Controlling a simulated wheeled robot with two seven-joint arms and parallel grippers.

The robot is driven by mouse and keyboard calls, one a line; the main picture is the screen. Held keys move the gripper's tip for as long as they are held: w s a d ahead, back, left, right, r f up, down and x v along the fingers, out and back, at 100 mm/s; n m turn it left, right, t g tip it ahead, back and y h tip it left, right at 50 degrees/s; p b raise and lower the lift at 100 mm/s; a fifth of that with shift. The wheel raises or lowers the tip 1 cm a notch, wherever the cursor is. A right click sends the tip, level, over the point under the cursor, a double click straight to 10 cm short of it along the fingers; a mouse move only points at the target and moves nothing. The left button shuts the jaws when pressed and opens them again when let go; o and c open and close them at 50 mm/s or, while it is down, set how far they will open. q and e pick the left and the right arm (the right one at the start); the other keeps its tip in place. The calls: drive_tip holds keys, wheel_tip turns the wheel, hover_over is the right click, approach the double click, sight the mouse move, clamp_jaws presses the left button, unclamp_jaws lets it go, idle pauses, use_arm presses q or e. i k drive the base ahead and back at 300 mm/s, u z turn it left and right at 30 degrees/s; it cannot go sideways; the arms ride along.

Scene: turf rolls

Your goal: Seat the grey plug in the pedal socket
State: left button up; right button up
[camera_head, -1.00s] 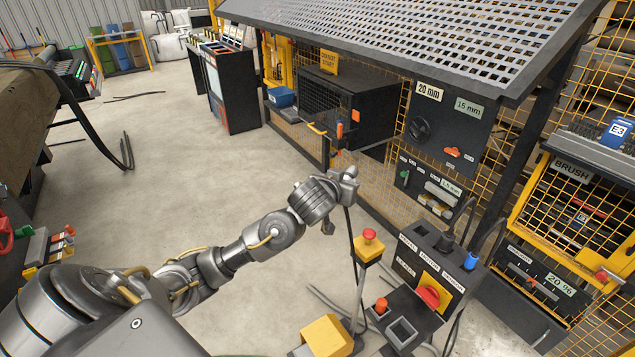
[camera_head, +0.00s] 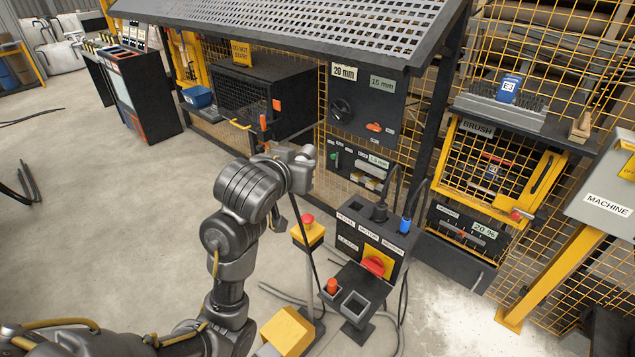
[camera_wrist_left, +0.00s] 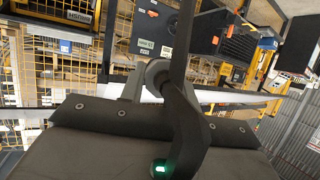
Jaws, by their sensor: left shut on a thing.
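My left gripper (camera_head: 303,160) is held up in the head view, above and left of the control box (camera_head: 390,257). It is shut on the grey plug, whose round grey end (camera_wrist_left: 158,73) shows in the left wrist view behind a dark cable (camera_wrist_left: 184,90). In the head view the plug is mostly hidden by the gripper, and a dark cable hangs below it. The pedal label (camera_head: 346,218) is leftmost on the box; I cannot make out its socket clearly. The plug is apart from the box. My right gripper is not in view.
A black plug (camera_head: 380,212) and a blue plug (camera_head: 405,224) stand on the box top. A red emergency button (camera_head: 307,220) on a yellow post stands left of the box. A yellow block (camera_head: 287,329) is on the floor. Open floor (camera_head: 110,215) lies left.

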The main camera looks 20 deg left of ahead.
sight(355, 214)
drive_tip(key=u, duration=2.6)
drive_tip(key=k, duration=1.85)
drive_tip(key=z, duration=2.25)
drive_tip(key=i, duration=0.5)
drive_tip(key=u, duration=0.1)
